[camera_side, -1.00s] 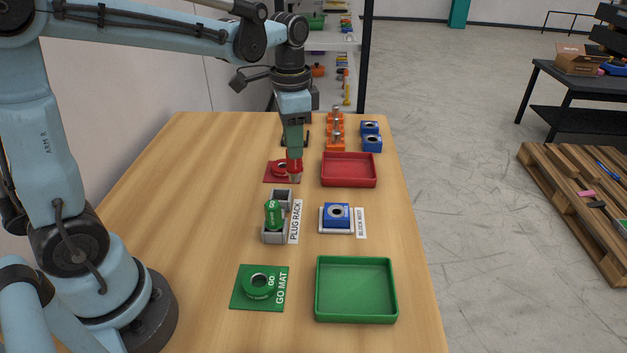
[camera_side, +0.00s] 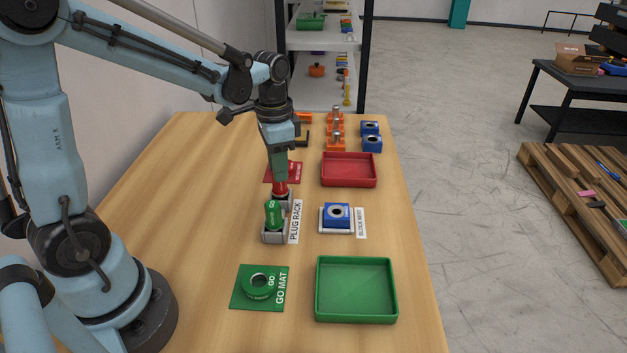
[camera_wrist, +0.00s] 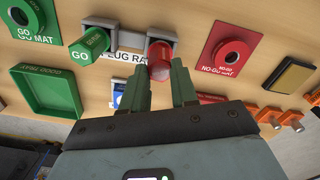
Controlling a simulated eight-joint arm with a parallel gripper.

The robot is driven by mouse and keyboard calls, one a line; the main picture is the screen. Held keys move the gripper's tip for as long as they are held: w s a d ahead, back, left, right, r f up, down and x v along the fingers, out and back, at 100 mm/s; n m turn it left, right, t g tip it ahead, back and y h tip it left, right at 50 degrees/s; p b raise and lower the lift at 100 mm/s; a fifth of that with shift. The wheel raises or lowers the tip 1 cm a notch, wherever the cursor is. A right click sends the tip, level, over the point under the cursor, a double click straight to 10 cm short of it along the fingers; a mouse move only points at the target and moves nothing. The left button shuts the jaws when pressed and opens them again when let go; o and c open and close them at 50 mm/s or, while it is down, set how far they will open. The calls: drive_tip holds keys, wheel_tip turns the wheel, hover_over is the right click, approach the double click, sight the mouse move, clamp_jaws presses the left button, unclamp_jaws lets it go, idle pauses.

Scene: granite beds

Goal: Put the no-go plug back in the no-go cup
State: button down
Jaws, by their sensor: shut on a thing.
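The red no-go plug (camera_side: 281,188) is held upright in my gripper (camera_side: 280,178), at the far cup of the grey plug rack (camera_side: 274,238). In the wrist view the red plug (camera_wrist: 160,52) shows between the green fingertips of my gripper (camera_wrist: 160,80), over the rack's right cup (camera_wrist: 160,36). The plug's lower end is at the cup's mouth; how deep it sits I cannot tell. The green go plug (camera_side: 273,213) stands in the near cup of the rack.
A red no-go mat (camera_side: 270,176) with a ring lies behind the rack. The blue block (camera_side: 336,214) sits on a white nest to the right. A red tray (camera_side: 349,170), a green tray (camera_side: 355,290) and the go mat (camera_side: 240,300) lie around. Bare wood is left.

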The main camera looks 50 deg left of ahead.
drive_tip(key=shift+f, duration=0.35)
idle(0.4)
drive_tip(key=c, duration=0.8)
unclamp_jaws()
drive_tip(key=shift+r, duration=0.1)
wheel_tip(320, 180, up, 12)
drive_tip(key=s+d+f+n+t, duration=0.1)
drive_tip(key=s+t, duration=0.1)
drive_tip(key=s+d+f+n+t, duration=0.1)
drive_tip(key=s+d+f+t, duration=0.1)
drive_tip(key=s+d+f+n+t, duration=0.1)
drive_tip(key=s+d+t, duration=0.1)
drive_tip(key=shift+s+d+f+n, duration=0.1)
drive_tip(key=shift+d+f+n, duration=0.15)
drive_tip(key=shift+f+n, duration=0.15)
drive_tip(key=shift+s+d+f+n+t, duration=0.3)
drive_tip(key=shift+f+t, duration=0.15)
drive_tip(key=shift+t, duration=0.15)
